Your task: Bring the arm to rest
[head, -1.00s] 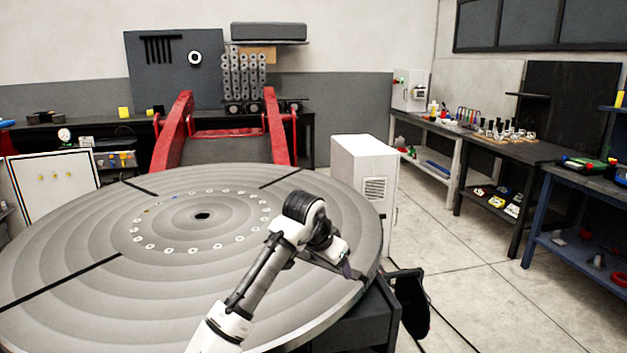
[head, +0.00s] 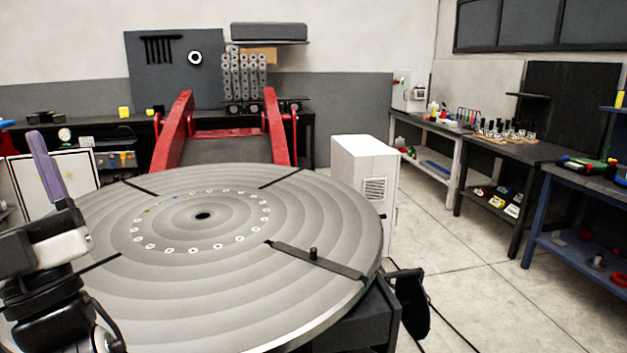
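My arm stands at the left edge of the head view, folded in front of the round grey table. My gripper (head: 48,168) points up there, with one long purple-grey finger showing; a second finger cannot be made out, and I see nothing held. The positioner's round ringed table (head: 230,295) fills the middle and looks level. A dark flat bar (head: 335,267) with a small upright knob (head: 313,253) lies along a slot at the table's right side, well apart from my gripper.
Workbenches (head: 520,150) line the right wall. The floor (head: 480,280) between table and benches is mostly open, with a cable near the table.

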